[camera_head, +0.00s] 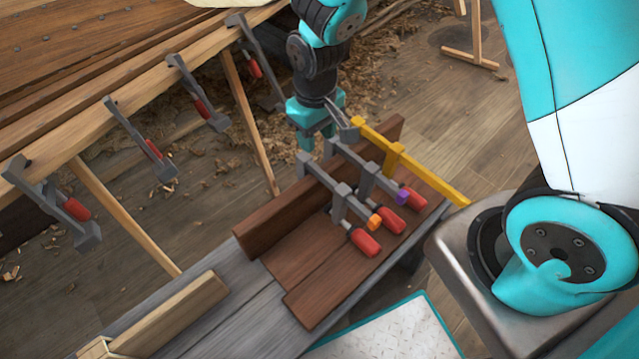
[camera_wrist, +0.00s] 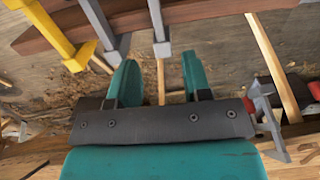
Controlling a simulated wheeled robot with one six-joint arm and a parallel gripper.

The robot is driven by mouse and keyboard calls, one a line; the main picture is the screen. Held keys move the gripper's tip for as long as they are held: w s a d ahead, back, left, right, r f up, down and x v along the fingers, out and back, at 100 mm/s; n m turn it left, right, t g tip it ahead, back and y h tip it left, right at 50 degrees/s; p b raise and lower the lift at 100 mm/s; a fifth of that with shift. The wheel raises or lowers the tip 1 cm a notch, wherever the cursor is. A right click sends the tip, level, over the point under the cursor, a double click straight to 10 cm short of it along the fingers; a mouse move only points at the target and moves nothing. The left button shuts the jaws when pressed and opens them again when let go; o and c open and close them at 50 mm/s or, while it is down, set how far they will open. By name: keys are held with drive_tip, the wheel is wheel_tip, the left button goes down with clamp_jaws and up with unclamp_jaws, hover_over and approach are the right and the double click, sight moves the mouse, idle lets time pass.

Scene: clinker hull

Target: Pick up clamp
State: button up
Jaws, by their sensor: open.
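Three bar clamps sit side by side on a brown board in the head view: a yellow clamp (camera_head: 431,182), a grey clamp with a purple tip (camera_head: 366,172) and a grey clamp with an orange tip (camera_head: 339,205). All have red handles. My gripper (camera_head: 318,140) is open and empty, beside the far ends of these clamps on the hull side. In the wrist view the fingers (camera_wrist: 160,80) point toward the clamps. There the yellow clamp (camera_wrist: 50,35) is at upper left, and two grey bars (camera_wrist: 158,25) hang at the top. Contact with any clamp cannot be told.
Several grey clamps with red handles (camera_head: 143,145) hang along the hull's plank edge (camera_head: 110,95) at left. An upright brown board (camera_head: 275,215) runs along the bench (camera_head: 235,325). A pale wood piece (camera_head: 170,315) lies at the near end. Shavings cover the floor.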

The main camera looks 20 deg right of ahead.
hover_over(319, 170)
drive_tip(key=f, duration=0.5)
drive_tip(key=shift+a+f+b, duration=0.15)
drive_tip(key=shift+a+b, duration=0.05)
drive_tip(key=shift+b, duration=0.1)
drive_tip(key=shift+d+f+b, duration=0.15)
drive_tip(key=shift+f+b, duration=0.05)
drive_tip(key=shift+f, duration=1.15)
drive_tip(key=shift+d+f+b, duration=0.1)
drive_tip(key=shift+f+b, duration=0.1)
drive_tip(key=shift+f, duration=1.1)
clamp_jaws()
drive_tip(key=shift+r, duration=0.1)
